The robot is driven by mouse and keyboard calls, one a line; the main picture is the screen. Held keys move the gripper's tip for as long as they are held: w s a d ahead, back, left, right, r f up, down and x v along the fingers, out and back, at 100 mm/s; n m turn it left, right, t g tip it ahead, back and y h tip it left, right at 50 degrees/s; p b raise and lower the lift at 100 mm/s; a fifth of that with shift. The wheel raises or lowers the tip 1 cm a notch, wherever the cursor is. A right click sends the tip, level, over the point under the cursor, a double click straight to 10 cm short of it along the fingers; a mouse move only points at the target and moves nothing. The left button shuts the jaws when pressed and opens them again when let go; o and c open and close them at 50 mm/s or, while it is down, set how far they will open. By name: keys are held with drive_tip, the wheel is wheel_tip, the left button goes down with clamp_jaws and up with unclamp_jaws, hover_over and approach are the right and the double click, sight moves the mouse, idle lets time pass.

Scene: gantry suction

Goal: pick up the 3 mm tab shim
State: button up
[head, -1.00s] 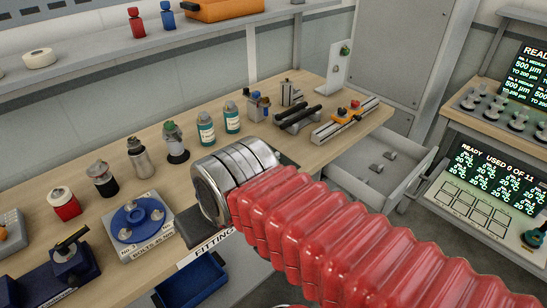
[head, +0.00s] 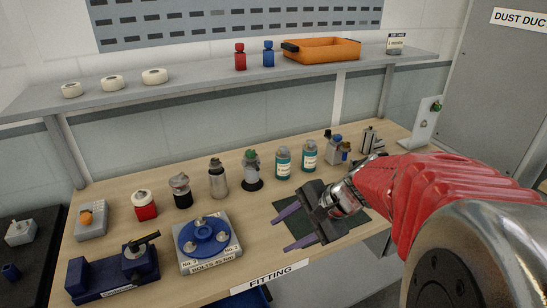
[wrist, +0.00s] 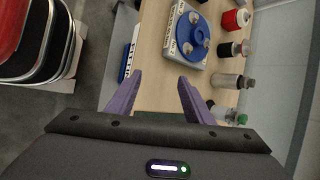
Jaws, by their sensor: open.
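I cannot make out a 3 mm tab shim in either view.
Several bottles and cans, such as a teal-labelled bottle (head: 283,163) and a red jar (head: 144,206), line the bench behind the gripper. A blue vise (head: 117,272) stands front left. An orange tray (head: 322,50) is on the shelf above. Bench between flange and mat is clear.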

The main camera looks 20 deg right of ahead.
drive_tip(key=d+f+m+t+h, duration=0.1)
drive_tip(key=d+f+m+t, duration=0.1)
drive_tip(key=d+m, duration=0.4)
drive_tip(key=w+d+f+m+t+h, duration=0.1)
drive_tip(key=d+f+m+t, duration=0.2)
drive_tip(key=d, duration=1.2)
drive_tip(key=d+f+m+t+h, duration=0.1)
drive_tip(key=d+f+m+t, duration=0.2)
drive_tip(key=d+m, duration=0.7)
drive_tip(key=shift+w+d+f+h, duration=0.25)
drive_tip(key=shift+w+f+h, duration=0.05)
drive_tip(key=shift+w+h, duration=0.1)
drive_tip(key=x, duration=0.8)
drive_tip(key=shift+w, duration=0.35)
drive_tip(key=shift+x, duration=2.6)
